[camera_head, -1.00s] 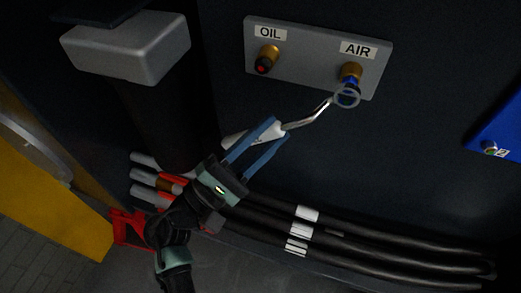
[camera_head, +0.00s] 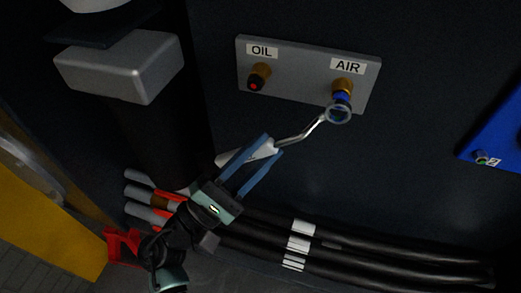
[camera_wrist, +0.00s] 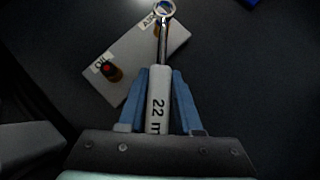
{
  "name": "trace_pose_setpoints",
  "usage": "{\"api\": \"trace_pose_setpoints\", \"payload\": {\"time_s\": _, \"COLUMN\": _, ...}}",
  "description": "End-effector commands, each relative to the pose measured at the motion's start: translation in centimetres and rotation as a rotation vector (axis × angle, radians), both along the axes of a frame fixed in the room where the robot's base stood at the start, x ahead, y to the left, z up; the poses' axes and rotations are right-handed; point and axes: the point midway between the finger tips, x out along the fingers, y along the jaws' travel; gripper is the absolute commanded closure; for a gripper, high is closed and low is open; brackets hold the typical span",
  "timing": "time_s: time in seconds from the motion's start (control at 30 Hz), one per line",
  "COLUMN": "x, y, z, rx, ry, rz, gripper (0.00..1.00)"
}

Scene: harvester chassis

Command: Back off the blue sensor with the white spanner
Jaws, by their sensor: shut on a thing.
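The blue sensor (camera_head: 341,99) hangs below a brass fitting under the AIR label in the head view. The white spanner has a white handle (camera_head: 262,149) and a bent metal shank ending in a ring (camera_head: 338,113). The ring overlaps the sensor's lower end in the picture; I cannot tell whether it is around it or just in front. My gripper (camera_head: 273,146) is shut on the handle. In the wrist view the handle (camera_wrist: 158,100), marked "22 m", lies between my gripper's fingers (camera_wrist: 160,72), with the ring (camera_wrist: 164,9) at the top edge.
A grey plate (camera_head: 300,82) carries the fittings. A dark sensor with a red end (camera_head: 255,84) sits under OIL. Black hoses (camera_head: 380,252) run below, a grey block (camera_head: 118,68) stands upper left, and a blue box (camera_head: 498,135) is at right. The dark panel between is clear.

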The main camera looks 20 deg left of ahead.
Motion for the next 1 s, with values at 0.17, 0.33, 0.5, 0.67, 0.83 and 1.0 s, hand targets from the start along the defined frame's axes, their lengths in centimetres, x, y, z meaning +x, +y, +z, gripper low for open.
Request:
{"api": "trace_pose_setpoints", "payload": {"time_s": 0.17, "x": 0.2, "y": 0.0, "z": 0.1, "rx": 0.000, "ry": -0.002, "rz": -0.001, "gripper": 1.00}}
{"api": "trace_pose_setpoints", "payload": {"time_s": 0.33, "x": 0.7, "y": 0.0, "z": 0.1, "rx": 0.001, "ry": -0.003, "rz": 0.000, "gripper": 1.00}}
{"api": "trace_pose_setpoints", "payload": {"time_s": 0.5, "x": 1.2, "y": 0.0, "z": 0.0, "rx": 0.000, "ry": -0.002, "rz": 0.000, "gripper": 1.00}}
{"api": "trace_pose_setpoints", "payload": {"time_s": 0.67, "x": 1.7, "y": 0.0, "z": 0.0, "rx": 0.001, "ry": -0.002, "rz": -0.001, "gripper": 1.00}}
{"api": "trace_pose_setpoints", "payload": {"time_s": 0.83, "x": 2.2, "y": 0.0, "z": 0.1, "rx": 0.002, "ry": -0.002, "rz": -0.001, "gripper": 1.00}}
{"api": "trace_pose_setpoints", "payload": {"time_s": 1.0, "x": 2.6, "y": 0.0, "z": 0.1, "rx": 0.000, "ry": -0.002, "rz": -0.001, "gripper": 1.00}}
